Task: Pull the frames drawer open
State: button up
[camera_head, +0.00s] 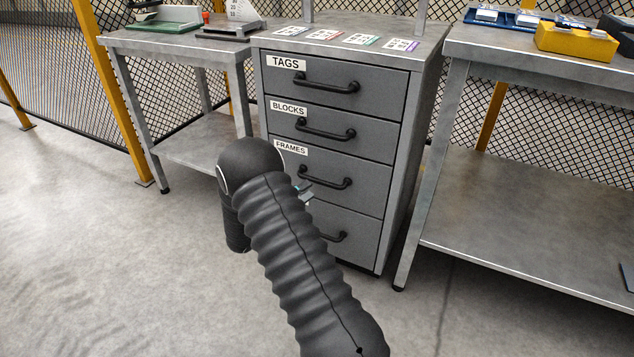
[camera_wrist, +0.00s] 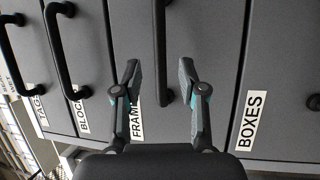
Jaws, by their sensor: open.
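The frames drawer (camera_head: 350,200) is the third grey drawer down in a metal cabinet and looks closed. Its black bar handle (camera_head: 326,181) shows in the head view, and it also runs up the middle of the wrist view (camera_wrist: 160,45). In the wrist view the FRAMES label (camera_wrist: 136,117) is partly covered by a finger. My gripper (camera_wrist: 159,75) is open, with one finger to each side of the handle in that view. I cannot tell whether the fingertips reach past the bar. In the head view my arm hides most of the gripper.
The tags drawer (camera_head: 375,78) and blocks drawer (camera_head: 374,127) above look closed. The boxes drawer (camera_wrist: 280,80) lies below. Workbenches stand left (camera_head: 170,50) and right (camera_head: 500,215) of the cabinet. Cards (camera_head: 325,35) lie on top. The floor in front is clear.

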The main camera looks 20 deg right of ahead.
aim_at(319, 180)
jog(key=x, duration=0.6)
